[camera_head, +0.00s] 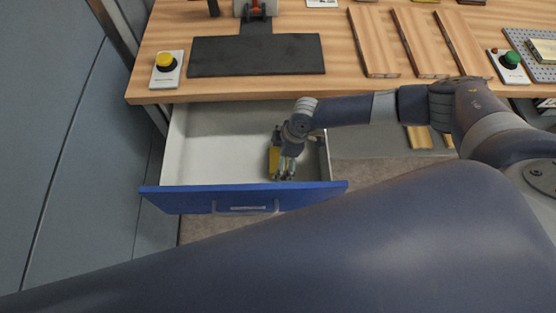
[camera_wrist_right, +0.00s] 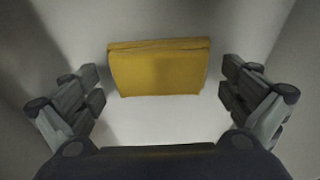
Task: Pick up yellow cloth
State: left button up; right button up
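The yellow cloth (camera_wrist_right: 160,70) lies folded in the white interior of an open drawer. In the right wrist view it is ahead of my right gripper (camera_wrist_right: 160,100), centred between the two fingers and apart from both. In the head view the cloth (camera_head: 274,161) is partly hidden by my right gripper (camera_head: 286,176), which reaches down into the right part of the drawer (camera_head: 208,165). The right gripper is open and empty. My left gripper is not in view; a large dark arm link of mine crosses the bottom of the head view.
The drawer's blue front (camera_head: 180,200) has a handle. Above it is the wooden worktop (camera_head: 345,90) with a black mat (camera_head: 257,56), a yellow button box (camera_head: 167,70), wooden boards (camera_head: 373,42) and a green button box (camera_head: 509,65). The drawer's left part is clear.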

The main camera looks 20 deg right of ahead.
jog(key=c, duration=0.8)
jog(key=shift+r, duration=0.1)
notch_tip(320, 180, up, 10)
jog(key=shift+f+b, duration=0.1)
jog(key=shift+b, duration=0.25)
